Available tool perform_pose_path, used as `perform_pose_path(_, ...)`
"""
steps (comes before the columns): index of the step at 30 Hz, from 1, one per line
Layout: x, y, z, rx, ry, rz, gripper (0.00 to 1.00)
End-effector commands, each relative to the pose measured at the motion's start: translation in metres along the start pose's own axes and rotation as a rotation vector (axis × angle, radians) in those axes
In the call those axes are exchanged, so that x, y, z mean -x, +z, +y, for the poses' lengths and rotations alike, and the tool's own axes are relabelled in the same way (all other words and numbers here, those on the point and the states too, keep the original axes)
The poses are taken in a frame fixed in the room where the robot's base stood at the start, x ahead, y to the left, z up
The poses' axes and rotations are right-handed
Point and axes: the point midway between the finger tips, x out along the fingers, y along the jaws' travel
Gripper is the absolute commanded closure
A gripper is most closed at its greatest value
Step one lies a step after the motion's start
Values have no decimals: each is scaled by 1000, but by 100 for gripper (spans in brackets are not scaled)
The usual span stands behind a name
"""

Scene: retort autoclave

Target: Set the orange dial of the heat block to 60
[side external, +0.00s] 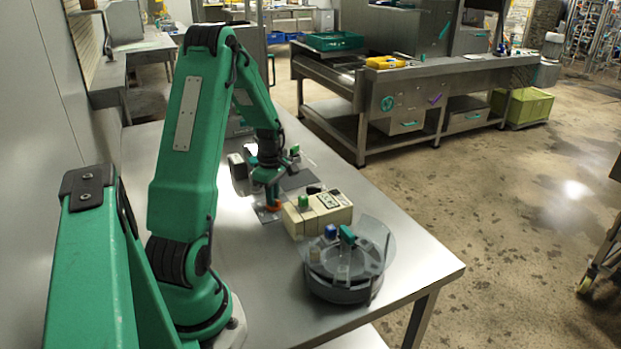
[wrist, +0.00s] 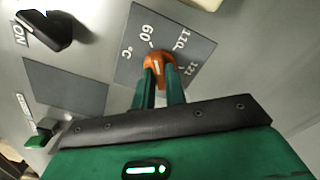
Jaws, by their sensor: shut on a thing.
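The orange dial (wrist: 158,64) sits on a dark scale plate (wrist: 185,28) marked 60, 110, 121 and °C in the wrist view. My gripper (wrist: 160,78) is shut on the dial, one green finger on each side of it. The 60 lies just above and left of the dial in that view. The fingers hide part of the dial, and I cannot tell which number its pointer meets. In the side external view, my gripper (side external: 268,197) points down at the orange dial (side external: 271,208), low over the table.
A black ON switch (wrist: 45,30), a blank dark plate (wrist: 65,88) and a green button (wrist: 38,140) lie left of the dial. A cream box (side external: 318,214) with a green knob stands close right of my gripper. A round grey device (side external: 343,290) stands nearer the front.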

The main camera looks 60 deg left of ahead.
Motion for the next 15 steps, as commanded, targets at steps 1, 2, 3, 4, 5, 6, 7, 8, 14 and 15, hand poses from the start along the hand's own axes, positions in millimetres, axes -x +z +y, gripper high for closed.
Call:
perform_pose_path(1, 1, 0, 0, 31, 0, 0, 100)
perform_pose_path(2, 1, 0, 0, 48, 0, 0, 100)
perform_pose_path(3, 1, 0, 0, 70, 0, 0, 100)
perform_pose_path(4, 1, 0, 0, 84, 0, 0, 100)
perform_pose_path(5, 1, 0, 0, 98, 0, 0, 100)
perform_pose_path(6, 1, 0, 0, 113, 0, 0, 100)
perform_pose_path(7, 1, 0, 0, 124, 0, 0, 100)
perform_pose_path(8, 1, 0, 0, 132, 0, 0, 100)
perform_pose_path(14, 1, 0, 0, 163, 0, 0, 100)
perform_pose_path(15, 2, 0, 0, 165, 0, 0, 100)
